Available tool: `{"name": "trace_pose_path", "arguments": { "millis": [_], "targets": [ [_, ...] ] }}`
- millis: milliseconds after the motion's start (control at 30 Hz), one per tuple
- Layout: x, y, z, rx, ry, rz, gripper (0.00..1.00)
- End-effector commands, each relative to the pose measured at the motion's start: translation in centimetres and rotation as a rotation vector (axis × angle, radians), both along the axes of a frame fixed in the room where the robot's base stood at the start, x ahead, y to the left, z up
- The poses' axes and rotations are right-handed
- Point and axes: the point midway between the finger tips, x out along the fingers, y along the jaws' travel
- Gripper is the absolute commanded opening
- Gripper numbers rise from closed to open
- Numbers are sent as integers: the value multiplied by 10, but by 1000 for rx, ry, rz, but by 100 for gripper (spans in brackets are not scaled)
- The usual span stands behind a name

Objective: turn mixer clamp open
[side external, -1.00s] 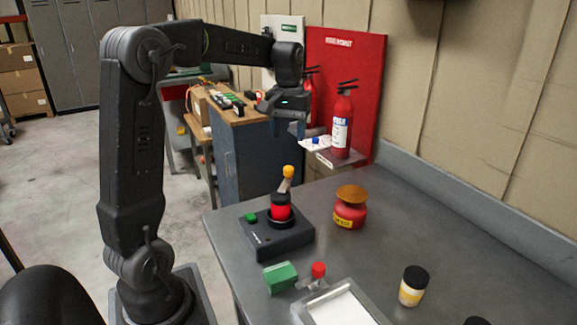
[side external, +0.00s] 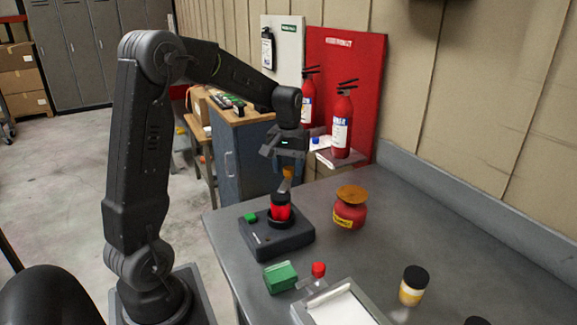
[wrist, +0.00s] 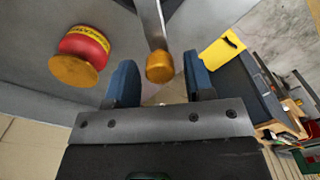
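The mixer (side external: 262,238) is a black base on the grey bench, with a green button and a red jar (side external: 281,212) with a black lid in its holder. The clamp is a metal lever (side external: 285,185) standing up behind the jar, with an orange knob (side external: 288,173) on top. My gripper (side external: 287,167) is over the lever, pointing down. In the wrist view the blue fingers (wrist: 160,76) are apart, and the orange knob (wrist: 159,67) shows in the gap between them. It does not appear gripped; how deep it sits between the fingers is hard to tell.
A red can with an orange top (side external: 349,212) stands right of the mixer. A green block (side external: 281,277), a red-capped bottle (side external: 318,271), a framed tray (side external: 345,305) and a black-lidded jar (side external: 413,286) are nearer. Fire extinguishers (side external: 342,125) stand behind.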

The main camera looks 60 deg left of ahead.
Motion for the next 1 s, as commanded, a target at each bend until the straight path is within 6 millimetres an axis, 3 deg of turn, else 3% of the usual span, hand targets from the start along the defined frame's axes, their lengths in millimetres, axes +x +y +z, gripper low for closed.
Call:
{"name": "trace_pose_path", "arguments": {
  "millis": [433, 767, 1000],
  "targets": [
    [0, 0, 0, 0, 0, 0, 6],
    [0, 0, 1, -1, -1, -50, 5],
    [0, 0, 1, -1, -2, -200, 5]
  ]
}}
